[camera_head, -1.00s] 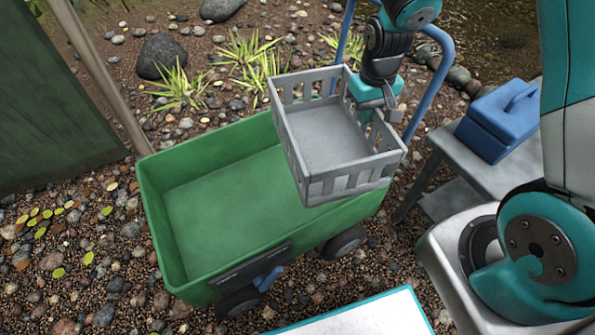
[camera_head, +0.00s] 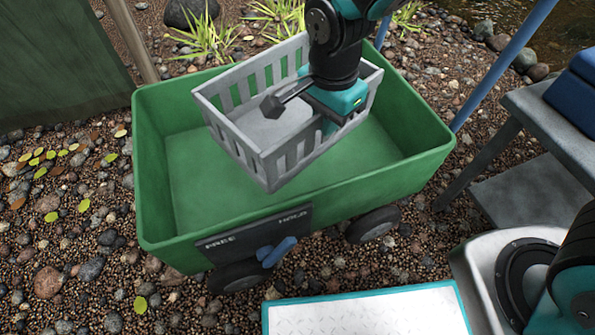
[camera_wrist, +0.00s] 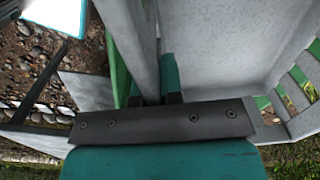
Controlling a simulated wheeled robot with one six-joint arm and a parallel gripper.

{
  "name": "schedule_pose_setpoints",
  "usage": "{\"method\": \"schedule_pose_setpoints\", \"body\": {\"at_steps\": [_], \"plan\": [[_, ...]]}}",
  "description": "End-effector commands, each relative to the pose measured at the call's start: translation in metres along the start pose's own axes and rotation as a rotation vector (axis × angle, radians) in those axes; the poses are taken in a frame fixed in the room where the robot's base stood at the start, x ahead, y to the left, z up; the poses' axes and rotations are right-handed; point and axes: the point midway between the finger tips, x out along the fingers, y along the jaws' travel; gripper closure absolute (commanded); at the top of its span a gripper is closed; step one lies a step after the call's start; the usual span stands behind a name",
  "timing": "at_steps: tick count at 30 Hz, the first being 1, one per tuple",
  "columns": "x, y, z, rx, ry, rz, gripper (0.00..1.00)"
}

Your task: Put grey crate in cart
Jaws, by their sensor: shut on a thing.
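The grey crate (camera_head: 262,135) is an open box with slatted walls, and it is empty. My gripper (camera_head: 332,125) is shut on one of its walls. The crate hangs tilted over the open green cart (camera_head: 300,212), within the outline of its walls in the head view. I cannot tell how far its base is above the cart floor. In the wrist view the crate's wall (camera_wrist: 142,40) runs between my gripper's fingers (camera_wrist: 160,99), and the crate's inside fills the upper right. My arm hides part of the crate's far side.
A dark panel marked FREE and HOLD with a blue lever (camera_head: 277,252) is on the cart's near side. A grey bench (camera_head: 545,125) with a blue box (camera_head: 577,85) stands at right. A wooden post (camera_head: 133,40) rises behind the cart's left. Pebbles surround the cart.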

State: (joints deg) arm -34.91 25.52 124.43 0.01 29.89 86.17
Motion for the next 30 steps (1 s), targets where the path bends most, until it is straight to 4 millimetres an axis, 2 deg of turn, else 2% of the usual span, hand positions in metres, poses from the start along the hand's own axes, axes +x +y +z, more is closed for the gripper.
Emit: {"method": "schedule_pose_setpoints", "body": {"at_steps": [1,6,13,18,23,30], "plan": [[0.015,0.001,0.001,0.004,0.0,0.003,1.0],[0.062,0.001,0.0,0.005,0.0,0.005,1.0],[0.122,0.001,-0.001,0.004,0.0,0.004,1.0],[0.145,0.001,-0.001,0.004,0.0,0.0,1.0],[0.153,0.001,-0.001,0.004,0.0,0.001,1.0],[0.188,0.001,-0.001,0.003,0.0,0.001,1.0]]}}
